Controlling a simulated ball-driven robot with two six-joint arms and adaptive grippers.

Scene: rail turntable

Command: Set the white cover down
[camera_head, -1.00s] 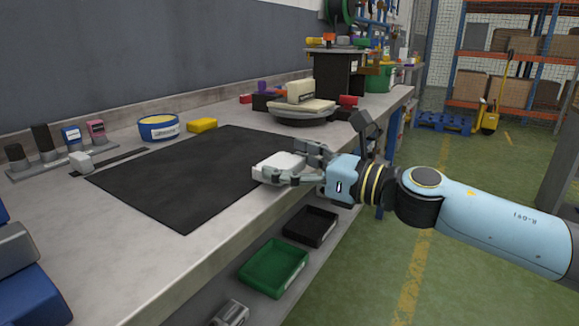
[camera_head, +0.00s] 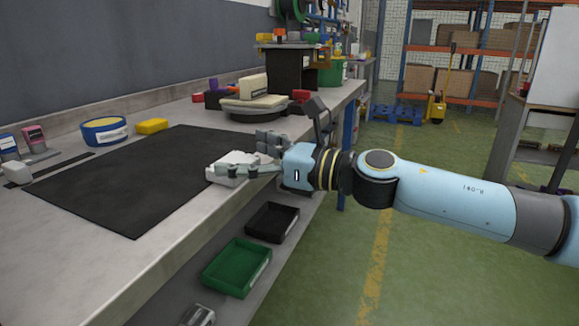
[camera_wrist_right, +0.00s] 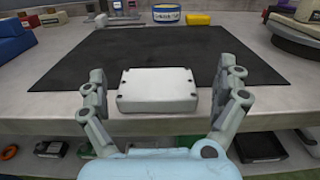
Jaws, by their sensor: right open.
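The white cover (camera_head: 229,168) is a flat, pale box-like piece at the front edge of the bench, by the near side of the black mat (camera_head: 120,190). It lies level, and its whole top shows in the right wrist view (camera_wrist_right: 157,90). My right gripper (camera_head: 245,158) is open around the cover, with one finger on each side. In the right wrist view the gripper (camera_wrist_right: 165,88) shows a gap between each finger and the cover. The cover's underside is hidden. My left gripper is not in view.
A round turntable (camera_head: 253,112) with a beige block stands farther along the bench. A blue tub (camera_head: 104,131) and a yellow block (camera_head: 151,126) stand behind the mat. Green (camera_head: 237,267) and black (camera_head: 272,223) trays sit below the bench edge. The mat is clear.

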